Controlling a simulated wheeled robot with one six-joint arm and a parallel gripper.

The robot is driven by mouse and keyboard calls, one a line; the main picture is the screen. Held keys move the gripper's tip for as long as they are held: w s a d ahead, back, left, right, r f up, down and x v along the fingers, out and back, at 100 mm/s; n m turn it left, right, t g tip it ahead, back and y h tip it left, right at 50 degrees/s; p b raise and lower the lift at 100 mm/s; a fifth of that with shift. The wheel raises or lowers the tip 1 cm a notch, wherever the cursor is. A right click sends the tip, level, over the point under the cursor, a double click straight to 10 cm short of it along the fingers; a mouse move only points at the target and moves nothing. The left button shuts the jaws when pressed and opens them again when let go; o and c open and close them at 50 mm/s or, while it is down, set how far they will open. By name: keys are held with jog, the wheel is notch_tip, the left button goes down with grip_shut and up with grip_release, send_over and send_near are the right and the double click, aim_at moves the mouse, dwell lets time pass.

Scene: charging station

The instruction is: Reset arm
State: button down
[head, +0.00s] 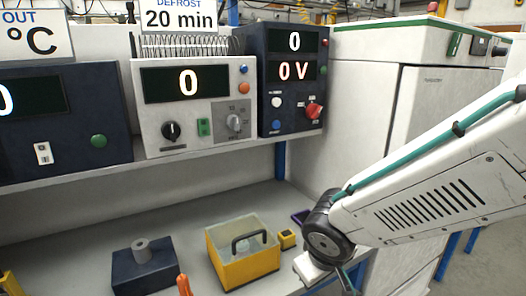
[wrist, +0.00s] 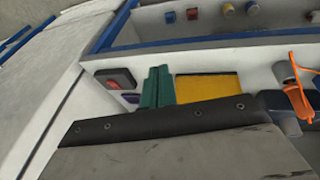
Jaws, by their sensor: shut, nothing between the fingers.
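My arm comes in from the right in the head view, and its wrist hangs over the front right of the bench. In the wrist view my gripper (wrist: 158,86) shows as two teal fingers side by side, shut with nothing between them. The grey gripper body fills the bottom of that view. In the head view the gripper's fingers cannot be made out clearly near the bottom edge.
On the bench (head: 190,218) stand a yellow open box (head: 250,273) with a dark handle, a dark blue block (head: 143,272) with a grey cylinder, and a small yellow item (head: 287,239). Instruments (head: 190,105) line the shelf above. A white cabinet (head: 360,110) stands at right.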

jog(key=s+d+r+m+g, duration=0.2)
jog(key=s+d+r+m, duration=0.4)
jog(key=s+d+r, duration=0.6)
jog(key=s+d, duration=0.3)
jog(key=shift+s+r+g+y, duration=0.3)
jog(key=shift+s+r+g, duration=0.05)
jog(key=shift+g, duration=0.05)
